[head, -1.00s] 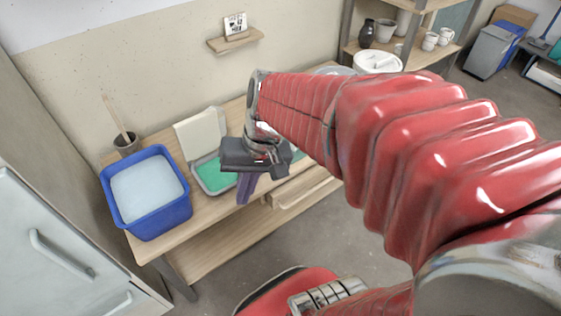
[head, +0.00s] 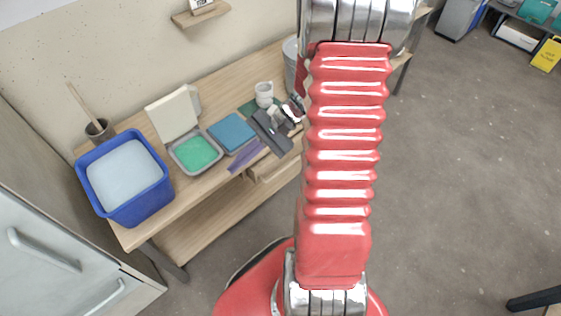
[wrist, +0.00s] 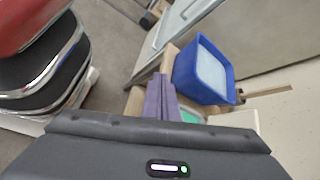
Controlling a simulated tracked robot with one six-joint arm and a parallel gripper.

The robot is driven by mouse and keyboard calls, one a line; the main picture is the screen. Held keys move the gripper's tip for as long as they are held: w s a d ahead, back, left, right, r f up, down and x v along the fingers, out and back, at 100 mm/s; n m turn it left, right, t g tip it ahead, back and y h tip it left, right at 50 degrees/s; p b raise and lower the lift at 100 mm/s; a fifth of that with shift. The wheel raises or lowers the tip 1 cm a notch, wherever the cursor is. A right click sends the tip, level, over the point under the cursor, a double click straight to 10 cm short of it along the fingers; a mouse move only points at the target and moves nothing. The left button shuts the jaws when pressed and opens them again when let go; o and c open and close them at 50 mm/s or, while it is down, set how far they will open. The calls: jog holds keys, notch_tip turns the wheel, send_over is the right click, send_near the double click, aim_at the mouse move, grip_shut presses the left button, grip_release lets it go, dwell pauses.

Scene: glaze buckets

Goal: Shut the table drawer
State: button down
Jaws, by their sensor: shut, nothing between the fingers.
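The wooden table (head: 186,203) stands against the wall. Its drawer (head: 277,171) is under the front edge, with its front standing out from the table. My red arm hides the drawer's right part, so how far out it is cannot be told. My gripper (head: 234,166) has a dark body and purple fingers. It is shut and empty, pointing left and downward in the head view, just left of the drawer and by the table's front edge. In the wrist view the gripper (wrist: 160,80) points toward the blue tub; the drawer is not recognisable there.
A blue tub (head: 140,207) with pale contents sits at the table's left end. A green-filled tray (head: 196,151), a teal tray (head: 232,131), a cream block (head: 172,113) and a white cup (head: 264,95) stand on the table. A grey cabinet (head: 60,250) is at left. The floor at right is mostly clear.

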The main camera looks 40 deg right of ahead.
aim_at(276, 158)
jog(key=s+d+f+m+t+h, duration=0.2)
jog(key=d+f+m+t+h, duration=0.1)
jog(key=d+f+m+t, duration=0.2)
jog(key=s+d+f+m+t+h, duration=0.2)
jog(key=d+f+m+t+h, duration=0.2)
jog(key=d+f+m, duration=0.5)
jog(key=s+d+f+m+t+h, duration=0.2)
jog(key=d+f+m+t, duration=0.4)
jog(key=f, duration=0.8)
jog(key=shift+s+d+f+m+t+h, duration=0.15)
jog(key=shift+s+d+m+t+h, duration=0.2)
jog(key=shift+d+m+h, duration=0.55)
jog(key=shift+d+y, duration=0.1)
jog(key=shift+y, duration=0.2)
jog(key=shift+m, duration=0.3)
jog(key=shift+w+a, duration=0.2)
jog(key=shift+w, duration=6.75)
jog(key=shift+w+d, duration=0.1)
